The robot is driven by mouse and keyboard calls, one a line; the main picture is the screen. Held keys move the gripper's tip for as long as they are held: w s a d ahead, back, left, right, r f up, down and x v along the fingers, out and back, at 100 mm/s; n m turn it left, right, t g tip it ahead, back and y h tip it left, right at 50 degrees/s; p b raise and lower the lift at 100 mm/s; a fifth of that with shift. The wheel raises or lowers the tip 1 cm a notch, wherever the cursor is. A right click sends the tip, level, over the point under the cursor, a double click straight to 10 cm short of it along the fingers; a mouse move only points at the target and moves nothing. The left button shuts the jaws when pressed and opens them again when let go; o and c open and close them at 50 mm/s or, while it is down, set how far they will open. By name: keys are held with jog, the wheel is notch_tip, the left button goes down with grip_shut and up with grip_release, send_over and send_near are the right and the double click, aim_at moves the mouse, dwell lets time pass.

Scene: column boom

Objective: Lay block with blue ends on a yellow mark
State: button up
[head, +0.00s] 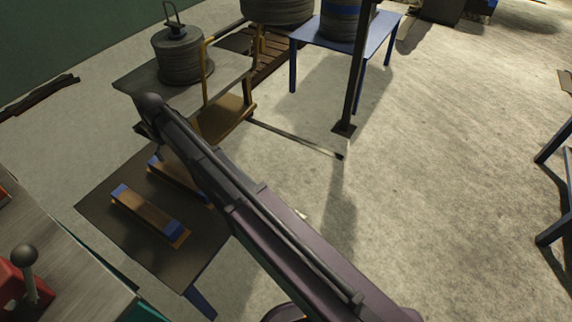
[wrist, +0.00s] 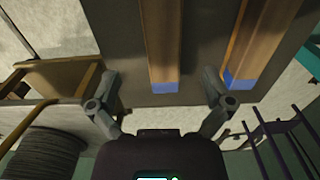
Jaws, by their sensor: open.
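Two long brown blocks with blue ends lie side by side on a dark table. In the head view, the nearer block (head: 148,210) is fully visible, with an orange-yellow edge showing beside and beyond its lower end. The other block (head: 172,175) is partly hidden by my arm. In the wrist view, one block (wrist: 163,42) points its blue end between my fingers, and the other block (wrist: 265,40) lies to the right with an orange strip along its left side. My gripper (wrist: 160,86) is open and empty; I cannot tell its height above the table.
The dark table (head: 105,205) has a bare left part. A yellow-framed cart (head: 235,118) with a cable drum (head: 182,56) stands behind it. A blue table (head: 345,35) and dark post (head: 354,80) are farther back. A workbench (head: 60,270) is at lower left.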

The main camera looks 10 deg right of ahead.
jog(key=s+d+m, duration=0.2)
jog(key=s+d, duration=0.1)
jog(key=d, duration=0.9)
jog(key=s+d+m, duration=0.2)
jog(key=d+m, duration=0.1)
jog(key=d, duration=0.9)
jog(key=s+d+m, duration=0.2)
jog(key=s+d, duration=0.4)
jog(key=d, duration=0.3)
jog(key=s+d+m, duration=0.2)
jog(key=s+d, duration=0.4)
jog(key=d, duration=0.4)
jog(key=shift+m, duration=0.4)
